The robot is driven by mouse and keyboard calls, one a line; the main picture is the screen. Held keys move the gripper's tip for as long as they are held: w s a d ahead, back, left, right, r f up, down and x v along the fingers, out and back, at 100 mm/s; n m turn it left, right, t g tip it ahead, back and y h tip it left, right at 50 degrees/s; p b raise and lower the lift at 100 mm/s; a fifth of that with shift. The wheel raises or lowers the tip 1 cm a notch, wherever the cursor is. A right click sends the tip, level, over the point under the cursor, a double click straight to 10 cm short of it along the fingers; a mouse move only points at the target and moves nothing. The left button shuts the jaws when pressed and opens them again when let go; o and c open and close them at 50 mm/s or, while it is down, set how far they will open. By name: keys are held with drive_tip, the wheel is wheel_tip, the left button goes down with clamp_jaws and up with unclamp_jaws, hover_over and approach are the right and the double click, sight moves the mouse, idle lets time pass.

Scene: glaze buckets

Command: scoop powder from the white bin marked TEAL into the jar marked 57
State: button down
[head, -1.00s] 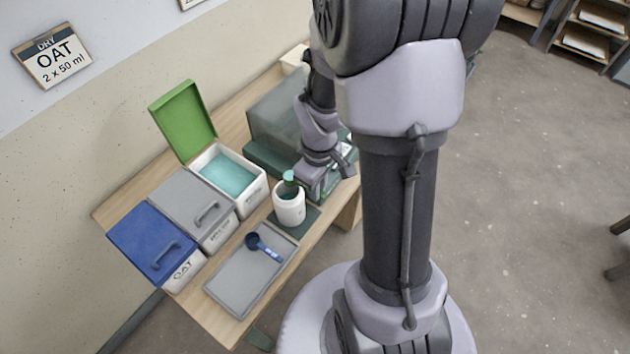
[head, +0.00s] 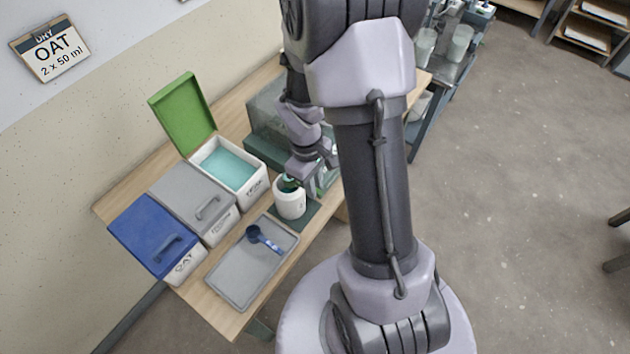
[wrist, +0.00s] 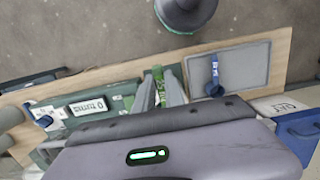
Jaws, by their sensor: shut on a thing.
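The white bin (head: 262,186) stands with its green lid (head: 183,113) open and teal powder (head: 229,165) inside; its label is too small to read surely. The white jar (head: 290,205) stands right of it on a dark green pad; no number is readable. My gripper (head: 312,182) is beside and over the jar's right side, shut on a green scoop; its green handle (wrist: 158,80) shows between the fingers in the wrist view. The scoop's head (head: 289,182) is at the jar's mouth, partly hidden by my gripper; I cannot tell whether powder is left in it.
A grey tray (head: 228,285) with a blue scoop (head: 262,238) lies in front of the jar. A blue-lidded bin marked OAT (head: 185,266) and a grey-lidded bin (head: 196,200) stand left. A greenish box (head: 262,110) stands behind. A wall sign (head: 50,50) reads OAT, 2 x 50 ml.

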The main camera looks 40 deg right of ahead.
drive_tip(key=shift+w+a+r+g+h+p, duration=0.1)
drive_tip(key=shift+w+r+g+h+p, duration=0.15)
drive_tip(key=shift+r+g+p, duration=0.6)
drive_tip(key=shift+w+a+r+g+h+p, duration=0.1)
drive_tip(key=shift+w+r+g+h+p, duration=0.2)
drive_tip(key=shift+p, duration=1.15)
drive_tip(key=shift+w+a+r+g+h+p, duration=0.15)
drive_tip(key=shift+r+g+p, duration=0.4)
drive_tip(key=shift+p, duration=0.6)
drive_tip(key=shift+w+r+g+p, duration=0.2)
drive_tip(key=shift+g+p, duration=0.5)
drive_tip(key=shift+p, duration=0.2)
drive_tip(key=shift+s+d+f, duration=0.1)
drive_tip(key=shift+s+d, duration=0.05)
drive_tip(key=shift+s, duration=0.2)
drive_tip(key=shift+h, duration=0.3)
drive_tip(key=shift+w+r+p, duration=0.1)
drive_tip(key=shift+r+p, duration=0.1)
drive_tip(key=shift+p, duration=0.2)
drive_tip(key=shift+w+a+r+g+h+p, duration=0.25)
drive_tip(key=shift+w+r+g+p, duration=0.25)
drive_tip(key=shift+g, duration=0.35)
drive_tip(key=shift+w+a+r+g+h+p, duration=0.15)
drive_tip(key=shift+w+r+g+h+p, duration=0.1)
drive_tip(key=shift+w+g+p, duration=0.5)
